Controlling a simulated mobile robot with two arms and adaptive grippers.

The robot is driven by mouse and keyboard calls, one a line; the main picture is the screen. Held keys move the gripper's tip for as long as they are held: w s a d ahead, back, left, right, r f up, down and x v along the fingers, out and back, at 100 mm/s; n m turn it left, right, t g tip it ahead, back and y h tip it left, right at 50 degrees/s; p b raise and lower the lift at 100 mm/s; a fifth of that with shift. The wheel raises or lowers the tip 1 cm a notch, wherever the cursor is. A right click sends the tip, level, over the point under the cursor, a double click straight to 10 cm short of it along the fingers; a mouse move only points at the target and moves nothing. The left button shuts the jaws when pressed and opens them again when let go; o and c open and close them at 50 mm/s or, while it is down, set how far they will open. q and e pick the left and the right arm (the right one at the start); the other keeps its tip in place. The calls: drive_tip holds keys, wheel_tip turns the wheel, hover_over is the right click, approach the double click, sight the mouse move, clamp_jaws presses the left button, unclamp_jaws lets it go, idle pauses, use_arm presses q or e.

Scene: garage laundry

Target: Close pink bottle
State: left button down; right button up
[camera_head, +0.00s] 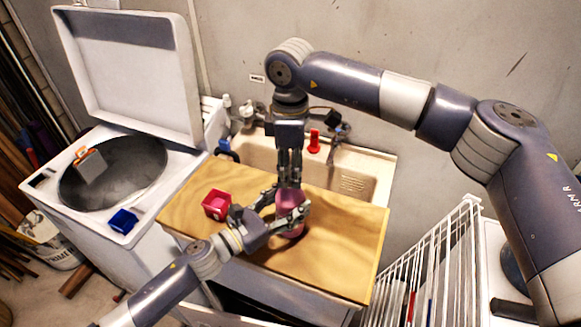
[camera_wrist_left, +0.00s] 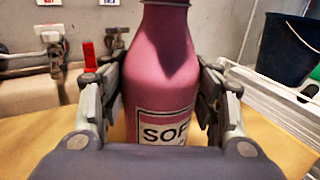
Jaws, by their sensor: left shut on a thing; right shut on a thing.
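The pink bottle (camera_head: 290,214) stands upright on the wooden board (camera_head: 340,250). It also shows in the left wrist view (camera_wrist_left: 160,70), with part of a dark-framed label reading "SOF"; its top is cut off there. My left gripper (camera_head: 284,212) is shut around the bottle's body from the left, one finger on each side (camera_wrist_left: 160,105). My right gripper (camera_head: 289,183) points straight down above the bottle, its fingers shut at the bottle's top. The cap is hidden between those fingers, so I cannot tell how it sits on the neck.
A red open box (camera_head: 217,204) stands on the board left of the bottle. The sink (camera_head: 355,165) lies behind, with a red object (camera_head: 314,141) at its back. The open-lidded washer (camera_head: 55,195) is at left, a white rack (camera_head: 430,260) at right.

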drive_tip(key=m, duration=0.2)
drive_tip(key=shift+m, duration=0.4)
drive_tip(key=o, duration=0.7)
drive_tip(key=shift+r, duration=2.25)
drive_tip(key=shift+c, duration=0.4)
